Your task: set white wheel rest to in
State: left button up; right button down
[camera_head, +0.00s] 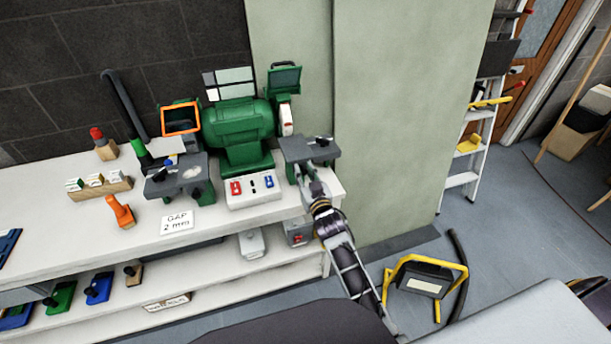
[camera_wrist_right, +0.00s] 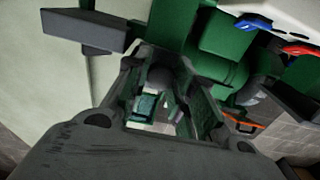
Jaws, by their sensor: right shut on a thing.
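The green bench grinder (camera_head: 238,132) stands on the white bench against the wall. Its white wheel (camera_head: 286,122) shows on the right side, below a green-framed eye shield (camera_head: 285,79). The white wheel rest is a flat dark grey plate (camera_head: 310,149) in front of that wheel. My right gripper (camera_head: 306,178) is at the near side of this rest, below its plate. In the right wrist view, its fingers (camera_wrist_right: 165,95) are close around a dark round knob (camera_wrist_right: 161,75); they are shut on it. The gap between rest and wheel is too small to judge. My left gripper is not in view.
The other grey rest (camera_head: 180,180) is at the left wheel, under an orange-framed shield (camera_head: 181,119). A switch box (camera_head: 252,190), a "GAP 2 mm" card (camera_head: 177,221) and an orange tool (camera_head: 121,211) lie on the bench. A yellow-framed work lamp (camera_head: 427,278) stands on the floor.

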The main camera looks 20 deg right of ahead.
jog(key=shift+w, duration=0.6)
jog(key=shift+r, duration=0.15)
jog(key=c, duration=1.5)
grip_release()
jog(key=shift+o, duration=1.1)
jog(key=shift+w, duration=0.15)
jog(key=shift+o, duration=0.5)
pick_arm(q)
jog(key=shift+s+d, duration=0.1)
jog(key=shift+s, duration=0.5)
pick_arm(e)
jog(key=s, duration=1.2)
jog(key=shift+d, duration=0.2)
